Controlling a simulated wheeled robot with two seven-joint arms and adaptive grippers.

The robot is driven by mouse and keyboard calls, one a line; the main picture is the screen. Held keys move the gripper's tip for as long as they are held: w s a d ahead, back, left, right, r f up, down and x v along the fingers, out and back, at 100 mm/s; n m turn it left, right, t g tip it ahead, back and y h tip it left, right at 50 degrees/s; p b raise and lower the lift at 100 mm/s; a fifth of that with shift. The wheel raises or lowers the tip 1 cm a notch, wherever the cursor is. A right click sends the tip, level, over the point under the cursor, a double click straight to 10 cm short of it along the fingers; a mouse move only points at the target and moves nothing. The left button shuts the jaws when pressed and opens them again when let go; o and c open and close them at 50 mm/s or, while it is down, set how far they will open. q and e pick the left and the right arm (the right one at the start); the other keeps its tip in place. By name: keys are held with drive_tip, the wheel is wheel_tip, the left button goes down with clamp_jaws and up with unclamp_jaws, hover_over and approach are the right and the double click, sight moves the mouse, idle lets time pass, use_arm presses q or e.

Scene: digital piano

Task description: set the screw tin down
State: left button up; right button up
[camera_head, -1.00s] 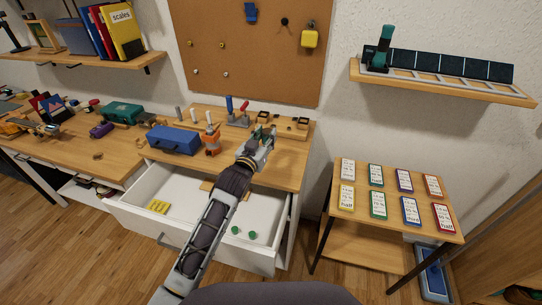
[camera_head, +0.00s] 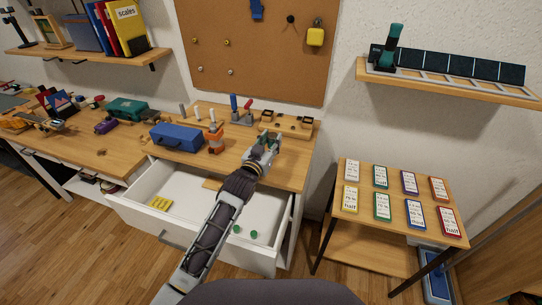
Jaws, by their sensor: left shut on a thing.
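My left gripper (camera_head: 267,141) reaches over the right part of the wooden desk (camera_head: 230,162), above the open drawer. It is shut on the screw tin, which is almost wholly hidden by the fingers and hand. Whether the tin touches the desk top cannot be told. My right gripper is not in view.
An orange tool stand (camera_head: 214,141) and a blue toolbox (camera_head: 177,137) stand left of the gripper. A wooden holder (camera_head: 290,123) lies close behind it. The white drawer (camera_head: 268,213) is pulled out below. Bare desk shows right of the gripper.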

use_arm(q)
drive_tip(key=shift+f, duration=1.35)
wheel_tip(320, 180, down, 3)
drive_tip(key=shift+r+b, duration=0.2)
drive_tip(key=shift+b, duration=0.1)
drive_tip(key=shift+f, duration=0.3)
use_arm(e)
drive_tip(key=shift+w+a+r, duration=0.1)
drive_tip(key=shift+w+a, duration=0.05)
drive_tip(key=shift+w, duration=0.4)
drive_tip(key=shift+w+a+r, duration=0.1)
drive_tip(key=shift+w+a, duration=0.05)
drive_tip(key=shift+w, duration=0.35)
use_arm(q)
drive_tip(key=shift+f, duration=0.25)
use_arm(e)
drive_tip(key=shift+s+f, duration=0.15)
